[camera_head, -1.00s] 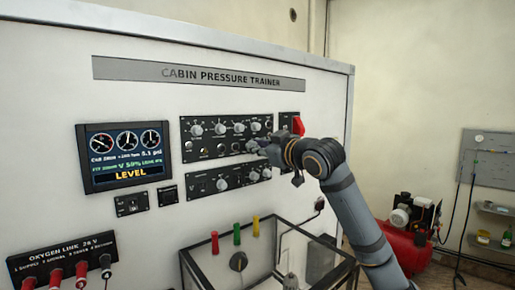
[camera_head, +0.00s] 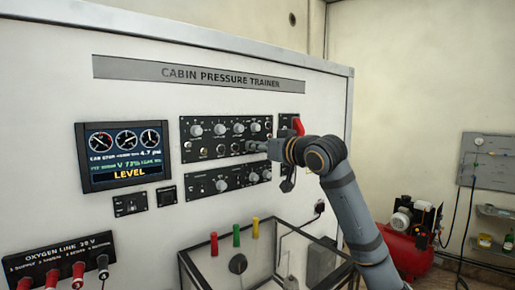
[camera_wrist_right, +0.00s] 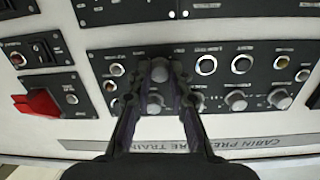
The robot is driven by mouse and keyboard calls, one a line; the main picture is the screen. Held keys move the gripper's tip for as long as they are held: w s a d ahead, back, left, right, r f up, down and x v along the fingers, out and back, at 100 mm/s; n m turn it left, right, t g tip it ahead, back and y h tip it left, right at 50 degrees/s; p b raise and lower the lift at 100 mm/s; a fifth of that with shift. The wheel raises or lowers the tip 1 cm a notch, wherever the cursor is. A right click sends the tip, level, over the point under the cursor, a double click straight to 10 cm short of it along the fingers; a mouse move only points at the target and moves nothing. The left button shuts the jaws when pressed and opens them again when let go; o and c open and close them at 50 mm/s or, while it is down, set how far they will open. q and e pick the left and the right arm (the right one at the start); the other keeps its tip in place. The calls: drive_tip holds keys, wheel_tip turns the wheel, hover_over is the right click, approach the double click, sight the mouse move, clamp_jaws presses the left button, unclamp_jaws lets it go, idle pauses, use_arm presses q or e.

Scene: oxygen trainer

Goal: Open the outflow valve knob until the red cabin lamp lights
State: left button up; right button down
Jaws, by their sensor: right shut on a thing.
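My right gripper (camera_head: 258,147) reaches from the right to the lower right of the upper control panel (camera_head: 226,151). In the right wrist view, which is upside down, its dark fingers (camera_wrist_right: 160,82) are shut around a grey round knob (camera_wrist_right: 159,70), partly hidden between them. The screen (camera_head: 124,157) shows three dials, about 4.7 psi, V 73% and a yellow LEVEL line. I cannot pick out a lit red cabin lamp; small panel labels are unreadable. My left gripper is not in view.
A red guarded switch (camera_head: 298,126) sits close right of the gripper, and a second knob panel (camera_head: 228,179) lies just below. A glass-sided case (camera_head: 270,262) stands under the panels. A red compressor (camera_head: 405,245) is at right.

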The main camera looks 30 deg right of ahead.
drive_tip(key=shift+f, duration=0.25)
drive_tip(key=c, duration=1.5)
unclamp_jaws()
drive_tip(key=shift+o, duration=1.4)
drive_tip(key=shift+r, duration=0.2)
